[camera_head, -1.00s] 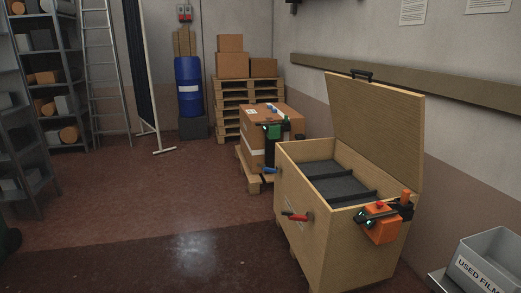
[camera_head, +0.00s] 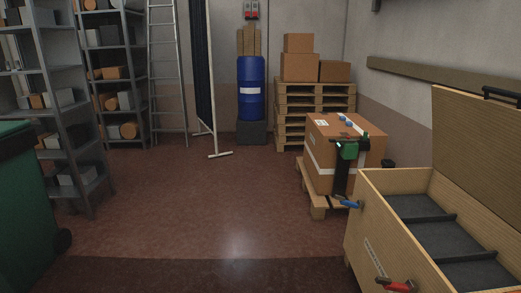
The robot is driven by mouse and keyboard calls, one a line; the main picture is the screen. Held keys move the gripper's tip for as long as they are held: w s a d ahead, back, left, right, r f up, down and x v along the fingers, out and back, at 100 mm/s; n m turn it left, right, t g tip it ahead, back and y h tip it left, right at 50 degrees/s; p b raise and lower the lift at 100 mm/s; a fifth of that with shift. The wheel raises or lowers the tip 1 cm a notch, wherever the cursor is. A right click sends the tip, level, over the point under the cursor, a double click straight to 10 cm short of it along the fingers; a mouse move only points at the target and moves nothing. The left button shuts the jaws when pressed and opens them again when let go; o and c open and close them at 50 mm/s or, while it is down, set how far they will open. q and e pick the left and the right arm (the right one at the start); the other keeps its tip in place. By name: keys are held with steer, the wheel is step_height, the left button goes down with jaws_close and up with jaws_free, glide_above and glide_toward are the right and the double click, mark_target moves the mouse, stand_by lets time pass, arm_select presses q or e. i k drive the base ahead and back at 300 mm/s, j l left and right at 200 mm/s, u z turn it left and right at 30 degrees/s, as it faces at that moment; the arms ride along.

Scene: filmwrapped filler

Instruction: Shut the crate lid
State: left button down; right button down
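The wooden crate (camera_head: 362,236) stands at the lower right of the head view, partly cut off by the right and bottom edges. Its lid (camera_head: 479,165) stands up and open along the right side, leaning back toward the wall, with a dark handle (camera_head: 499,95) on its top edge. Inside are dark grey padded compartments (camera_head: 418,207) with black dividers; I see nothing lying in them. A blue-handled tool (camera_head: 348,203) and a red-handled one (camera_head: 396,285) are on the crate's left side. Neither of my grippers shows in the view.
A taped carton (camera_head: 319,158) on a pallet, with a green-and-black device, stands just behind the crate. A green bin (camera_head: 26,220) and grey shelves (camera_head: 70,120) line the left. A blue drum (camera_head: 251,88), stacked pallets (camera_head: 315,108) and a screen stand behind. The middle floor is clear.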

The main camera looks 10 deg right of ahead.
mark_target(476, 139)
steer(key=i+z, duration=0.2)
steer(key=i, duration=0.2)
steer(key=i+j+z, duration=0.1)
steer(key=i+z, duration=0.15)
steer(key=i, duration=0.2)
steer(key=i+j+z, duration=0.2)
steer(key=i, duration=0.2)
steer(key=i+z, duration=0.2)
steer(key=z, duration=0.2)
steer(key=i+j+z, duration=0.2)
steer(key=z, duration=0.2)
steer(key=i+j+z, duration=0.2)
steer(key=z, duration=0.2)
steer(key=i+j+z, duration=0.15)
steer(key=z, duration=0.3)
steer(key=i+j+z, duration=0.1)
steer(key=z, duration=0.4)
steer(key=j+z, duration=0.45)
steer(key=i+j+z, duration=0.1)
steer(key=z, duration=0.35)
steer(key=j+z, duration=0.45)
